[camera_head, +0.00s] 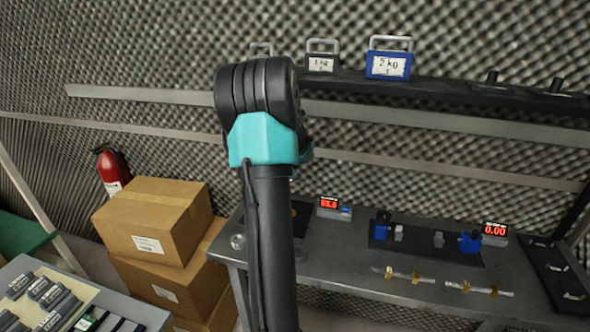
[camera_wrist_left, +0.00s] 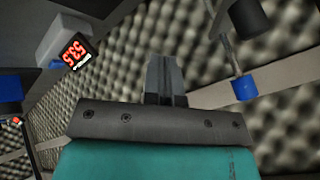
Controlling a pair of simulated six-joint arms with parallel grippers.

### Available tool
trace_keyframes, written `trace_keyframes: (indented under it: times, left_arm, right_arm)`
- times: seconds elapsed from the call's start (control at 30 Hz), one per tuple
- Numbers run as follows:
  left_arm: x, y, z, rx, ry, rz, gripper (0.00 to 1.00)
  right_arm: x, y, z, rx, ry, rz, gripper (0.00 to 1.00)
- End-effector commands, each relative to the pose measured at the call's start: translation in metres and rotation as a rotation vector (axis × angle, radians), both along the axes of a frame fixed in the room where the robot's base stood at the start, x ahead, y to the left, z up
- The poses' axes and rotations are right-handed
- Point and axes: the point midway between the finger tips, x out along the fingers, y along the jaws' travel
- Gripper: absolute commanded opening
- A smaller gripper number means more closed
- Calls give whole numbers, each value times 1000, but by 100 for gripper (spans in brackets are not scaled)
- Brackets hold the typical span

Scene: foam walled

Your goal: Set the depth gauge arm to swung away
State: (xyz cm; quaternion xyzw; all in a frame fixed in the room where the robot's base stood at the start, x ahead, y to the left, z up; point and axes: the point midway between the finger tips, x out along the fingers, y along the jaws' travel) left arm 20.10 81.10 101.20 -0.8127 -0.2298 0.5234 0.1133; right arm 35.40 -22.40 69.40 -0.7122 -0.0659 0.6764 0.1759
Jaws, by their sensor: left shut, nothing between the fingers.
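A small black display with red digits (camera_head: 329,203) stands on the grey bench, just right of my arm. In the left wrist view a display (camera_wrist_left: 75,52) with red digits like 53.5 sits on a pale housing. A thin rod with a blue end (camera_wrist_left: 243,88) hangs beside a black cylinder (camera_wrist_left: 250,18) at the upper right there; I cannot tell for certain that it is the depth gauge arm. My left gripper (camera_wrist_left: 165,75) is shut and empty, apart from the rod. In the head view my arm hides this gripper and part of the bench behind it.
The grey bench (camera_head: 375,285) carries a black plate (camera_head: 418,243) with blue fixtures and a second display (camera_head: 495,230). Weights, including a blue one (camera_head: 389,64), stand on a wall shelf. Cardboard boxes (camera_head: 155,222) and a fire extinguisher (camera_head: 112,170) are at the left.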

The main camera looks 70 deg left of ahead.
Motion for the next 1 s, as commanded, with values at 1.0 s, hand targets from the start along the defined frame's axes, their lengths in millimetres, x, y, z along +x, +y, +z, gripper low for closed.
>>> trace_keyframes:
  times: [1.0]
  left_arm:
    - [-1, -46, 60, -2, 1, 0, 0]
  right_arm:
    - [0, 0, 0, 0, 0, 0, 50]
